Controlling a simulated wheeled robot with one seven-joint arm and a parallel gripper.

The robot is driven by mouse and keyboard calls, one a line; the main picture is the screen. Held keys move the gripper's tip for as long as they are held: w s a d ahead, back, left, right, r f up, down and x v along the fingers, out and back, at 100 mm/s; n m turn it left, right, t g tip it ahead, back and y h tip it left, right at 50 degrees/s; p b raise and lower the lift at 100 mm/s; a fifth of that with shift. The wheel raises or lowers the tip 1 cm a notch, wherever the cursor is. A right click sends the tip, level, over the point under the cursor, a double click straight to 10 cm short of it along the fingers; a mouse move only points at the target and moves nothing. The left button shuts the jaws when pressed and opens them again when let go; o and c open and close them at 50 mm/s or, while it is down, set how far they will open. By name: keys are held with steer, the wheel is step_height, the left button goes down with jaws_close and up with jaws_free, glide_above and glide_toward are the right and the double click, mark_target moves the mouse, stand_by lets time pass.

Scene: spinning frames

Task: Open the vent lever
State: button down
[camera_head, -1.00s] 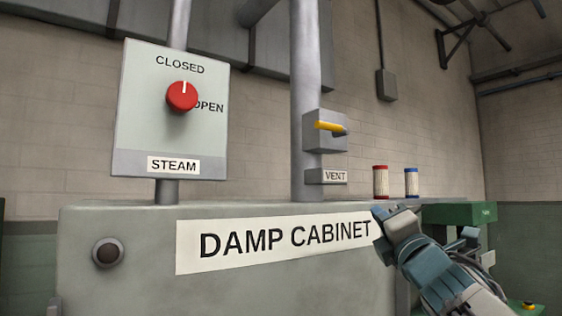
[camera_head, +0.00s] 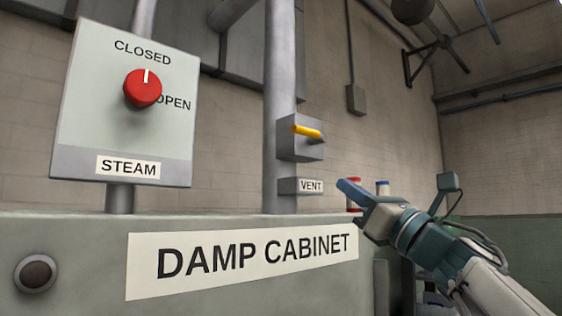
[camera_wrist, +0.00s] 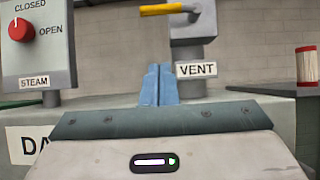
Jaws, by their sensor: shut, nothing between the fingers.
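The vent lever (camera_head: 307,131) is a yellow handle on a grey box (camera_head: 300,150) fixed to a vertical pipe, above a plate marked VENT (camera_head: 311,186). It lies nearly level, sloping slightly down to the right. My gripper (camera_head: 345,190) is below and to the right of the lever in the head view, shut and empty. In the wrist view its blue fingers (camera_wrist: 158,84) are together, pointing up just left of the VENT plate. They appear apart from the lever.
A steam panel (camera_head: 124,120) with a red knob (camera_head: 142,88) pointing at CLOSED stands to the left. The damp cabinet (camera_head: 75,270) is below. Open air lies between the fingers and the lever box.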

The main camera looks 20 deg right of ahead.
mark_target(305, 135)
steer(key=s+r+p+x, duration=0.1)
steer(key=r+p+x, duration=0.1)
steer(key=p+x, duration=0.5)
steer(key=x, duration=0.5)
steer(key=shift+d+r, duration=0.2)
steer(key=shift+r, duration=0.05)
steer(key=shift+w+d, duration=0.1)
